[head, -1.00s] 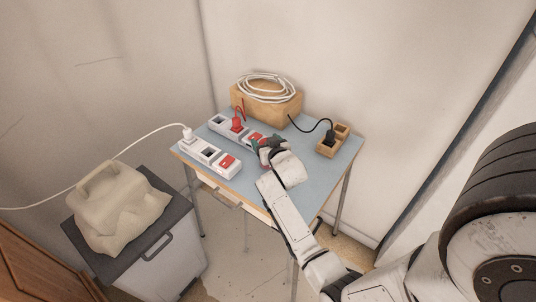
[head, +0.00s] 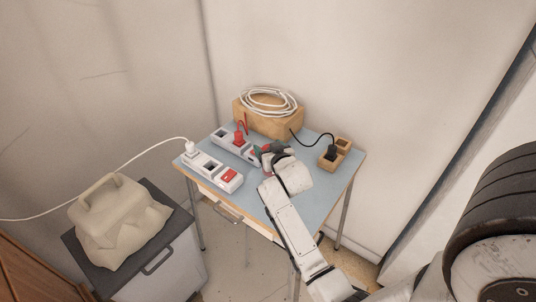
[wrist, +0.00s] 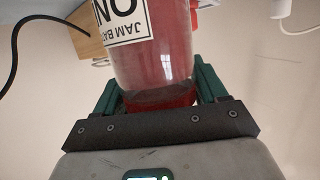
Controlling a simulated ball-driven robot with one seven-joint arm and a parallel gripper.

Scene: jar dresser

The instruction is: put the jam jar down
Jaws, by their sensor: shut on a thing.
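The jam jar (wrist: 172,50) is a clear jar with red contents and a white label lettered in black, seen upside down in the wrist view. My gripper (wrist: 157,88) has dark green fingers on both sides of the jar and is shut on it. In the head view my gripper (head: 270,154) is over the middle of the blue-topped table (head: 318,190), close to the power strips. The jar is mostly hidden behind the gripper there, and I cannot tell whether its base touches the tabletop.
A white power strip (head: 212,170) lies at the left, another (head: 222,138) with a red plug (head: 239,138) behind it. A wooden box (head: 283,122) with coiled white cable (head: 268,101) stands at the back, a wooden socket block (head: 333,160) at the right. The front-right tabletop is clear.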

